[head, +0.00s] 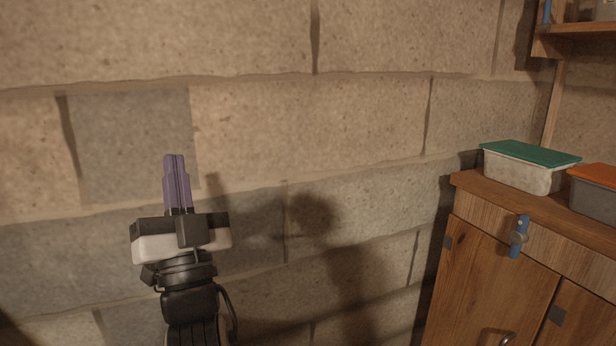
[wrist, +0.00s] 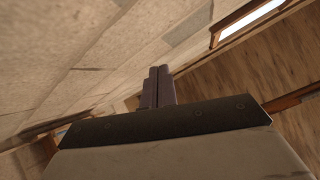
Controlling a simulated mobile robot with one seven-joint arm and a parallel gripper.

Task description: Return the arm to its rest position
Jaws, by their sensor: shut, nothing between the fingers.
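My gripper (head: 174,160) is raised in front of the stone wall in the head view, left of the middle, with its purple fingers pointing up. The two fingers are pressed together and hold nothing. In the wrist view the shut fingers (wrist: 158,75) show above the dark edge of the gripper body, and the view looks up past them. My arm runs down out of the bottom of the head view.
A stone block wall (head: 300,120) fills most of the head view. At the right stands a wooden cabinet (head: 490,275) with a green-lidded box (head: 525,170) and an orange-lidded box (head: 595,195) on top. A shelf (head: 580,30) is above. The wrist view shows a wooden ceiling (wrist: 240,70) and a bright opening (wrist: 245,20).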

